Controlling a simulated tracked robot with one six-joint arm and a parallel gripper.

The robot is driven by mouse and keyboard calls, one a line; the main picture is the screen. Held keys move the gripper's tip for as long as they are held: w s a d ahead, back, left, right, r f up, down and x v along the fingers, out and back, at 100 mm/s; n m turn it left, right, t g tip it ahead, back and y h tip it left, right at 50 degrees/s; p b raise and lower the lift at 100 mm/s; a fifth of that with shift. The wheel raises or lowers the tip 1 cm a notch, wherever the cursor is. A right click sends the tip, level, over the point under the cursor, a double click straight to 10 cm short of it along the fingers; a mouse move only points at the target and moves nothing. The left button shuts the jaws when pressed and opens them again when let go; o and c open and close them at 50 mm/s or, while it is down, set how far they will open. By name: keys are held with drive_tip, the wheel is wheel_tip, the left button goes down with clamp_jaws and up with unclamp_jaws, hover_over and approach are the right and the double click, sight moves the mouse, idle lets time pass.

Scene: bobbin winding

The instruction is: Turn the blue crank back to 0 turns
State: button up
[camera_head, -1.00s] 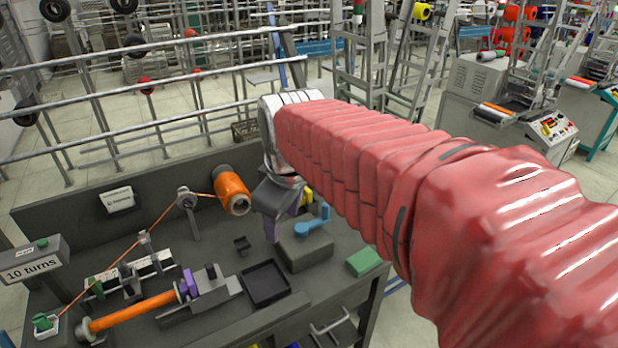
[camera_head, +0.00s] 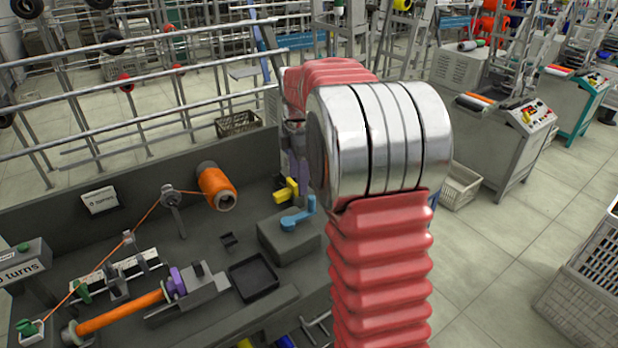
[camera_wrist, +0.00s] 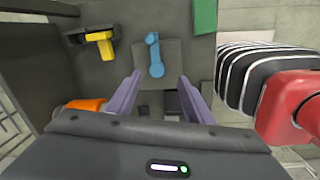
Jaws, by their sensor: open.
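The blue crank (camera_head: 298,216) sits on top of a dark grey box (camera_head: 287,244) on the bench. In the wrist view the blue crank (camera_wrist: 154,57) has its long arm running away from me, in line with the gap between my fingers. My gripper (camera_wrist: 160,79) is open and empty, its two purple fingers apart above the near side of the box, not touching the crank. In the head view my gripper (camera_head: 298,168) is mostly hidden behind my arm, behind the crank. The turns display (camera_head: 22,270) is cut off at the left edge, so its number is not fully readable.
A yellow handle (camera_head: 286,190) stands close behind the crank. A green block (camera_wrist: 205,16) lies beyond the box to the right. An orange spool (camera_head: 216,188), a black tray (camera_head: 253,277) and the orange-wound bobbin (camera_head: 122,311) are to the left.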

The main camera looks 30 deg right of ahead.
sight(312, 196)
drive_tip(key=d+f+n, duration=0.1)
drive_tip(key=d, duration=0.1)
drive_tip(key=w+d+f+n, duration=0.1)
drive_tip(key=d+f, duration=0.1)
drive_tip(key=w+d+f, duration=0.1)
drive_tip(key=f, duration=0.1)
drive_tip(key=shift+w+d+n+g, duration=0.25)
drive_tip(key=shift+d+n+g, duration=0.15)
drive_tip(key=shift+f, duration=0.1)
drive_tip(key=shift+f, duration=3.15)
drive_tip(key=shift+f, duration=0.15)
drive_tip(key=shift+c, duration=0.5)
drive_tip(key=c, duration=0.4)
